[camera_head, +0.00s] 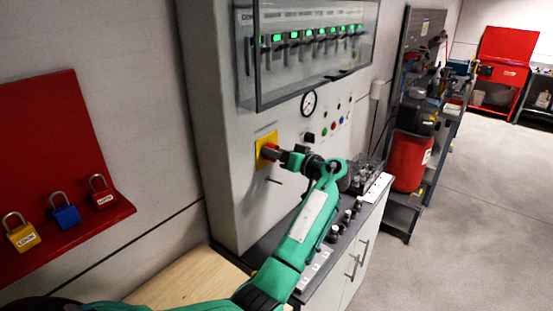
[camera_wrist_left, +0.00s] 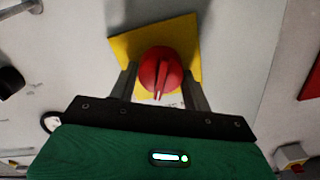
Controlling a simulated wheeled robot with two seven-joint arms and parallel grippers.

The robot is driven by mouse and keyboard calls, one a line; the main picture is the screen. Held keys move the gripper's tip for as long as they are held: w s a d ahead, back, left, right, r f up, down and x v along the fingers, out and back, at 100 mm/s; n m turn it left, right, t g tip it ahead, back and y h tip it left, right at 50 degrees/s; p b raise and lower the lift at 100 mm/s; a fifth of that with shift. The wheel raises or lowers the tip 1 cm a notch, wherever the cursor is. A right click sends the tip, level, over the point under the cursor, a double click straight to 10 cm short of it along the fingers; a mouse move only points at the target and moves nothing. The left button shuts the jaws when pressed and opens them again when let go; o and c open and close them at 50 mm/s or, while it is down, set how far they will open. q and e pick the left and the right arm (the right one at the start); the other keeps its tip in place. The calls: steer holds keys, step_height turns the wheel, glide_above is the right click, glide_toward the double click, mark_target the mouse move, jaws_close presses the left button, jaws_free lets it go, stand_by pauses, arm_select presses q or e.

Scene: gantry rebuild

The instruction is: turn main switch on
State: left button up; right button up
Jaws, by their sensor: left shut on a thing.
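The main switch is a red rotary knob (camera_wrist_left: 160,72) on a yellow square plate (camera_wrist_left: 185,40), mounted on the front of a grey control cabinet (camera_head: 222,130). In the head view the red knob (camera_head: 268,151) is partly covered by my left gripper (camera_head: 279,153), which reaches it from the right. In the left wrist view the two fingers of my left gripper (camera_wrist_left: 162,88) stand on either side of the knob and are shut on it. The knob's ridge points down toward the gripper in that view. My right gripper is not in view.
A round gauge (camera_head: 309,103) and small buttons (camera_head: 333,126) sit right of the switch. A glass-covered breaker row (camera_head: 305,38) is above. A red board (camera_head: 45,130) with padlocks (camera_head: 65,215) is at left. A counter with several small dark parts runs below; open floor lies right.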

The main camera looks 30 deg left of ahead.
arm_select(q)
steer(key=m, duration=0.3)
steer(key=shift+b, duration=0.35)
steer(key=m, duration=0.3)
steer(key=shift+w+m, duration=0.1)
steer(key=shift+m, duration=0.2)
steer(key=m+p, duration=0.2)
steer(key=m, duration=0.2)
steer(key=shift+m, duration=0.4)
steer(key=shift+f+m, duration=0.1)
steer(key=shift+m, duration=0.7)
steer(key=shift+p, duration=0.3)
steer(key=o, duration=1)
steer(key=shift+w+f, duration=0.1)
steer(key=shift+c, duration=0.2)
steer(key=shift+d, duration=0.1)
